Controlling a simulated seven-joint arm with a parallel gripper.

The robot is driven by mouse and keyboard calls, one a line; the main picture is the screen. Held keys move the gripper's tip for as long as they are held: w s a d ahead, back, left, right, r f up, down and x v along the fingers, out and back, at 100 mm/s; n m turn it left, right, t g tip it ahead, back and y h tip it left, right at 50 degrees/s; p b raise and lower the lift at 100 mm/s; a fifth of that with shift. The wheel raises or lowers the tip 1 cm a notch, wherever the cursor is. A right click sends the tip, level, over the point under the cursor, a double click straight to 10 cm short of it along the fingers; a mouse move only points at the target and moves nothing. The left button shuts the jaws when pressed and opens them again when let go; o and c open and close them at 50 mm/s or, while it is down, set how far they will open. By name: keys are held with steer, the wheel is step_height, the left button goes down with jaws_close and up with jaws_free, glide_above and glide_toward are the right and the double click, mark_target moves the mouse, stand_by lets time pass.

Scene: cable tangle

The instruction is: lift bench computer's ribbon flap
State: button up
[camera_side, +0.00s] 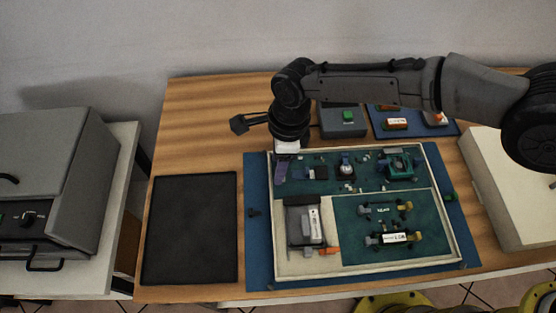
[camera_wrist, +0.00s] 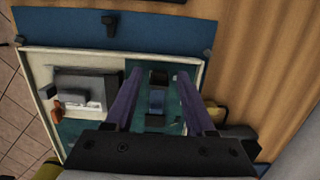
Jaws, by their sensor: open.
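The bench computer is a pale-rimmed tray (camera_side: 459,232) holding green boards. My gripper (camera_side: 281,172) is over its upper left part in the side view. In the wrist view my gripper (camera_wrist: 160,74) has two purple fingers spread wide apart. A small dark part with a blue face (camera_wrist: 156,99) shows between the fingers, with a gap on each side. I cannot tell surely whether this is the ribbon flap, nor how far above it the fingertips are. A small dark part (camera_side: 320,173) also sits just right of my gripper in the side view.
A grey box (camera_side: 303,222) and an orange piece (camera_side: 329,251) fill the tray's lower left. The tray lies on a blue mat (camera_side: 257,240). A black mat (camera_side: 190,228) at left is empty. A grey box with a green button (camera_side: 346,117) stands behind.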

step_height(320, 180, up, 14)
steer(key=d, duration=0.1)
steer(key=shift+d+f, duration=0.15)
steer(key=shift+d, duration=0.15)
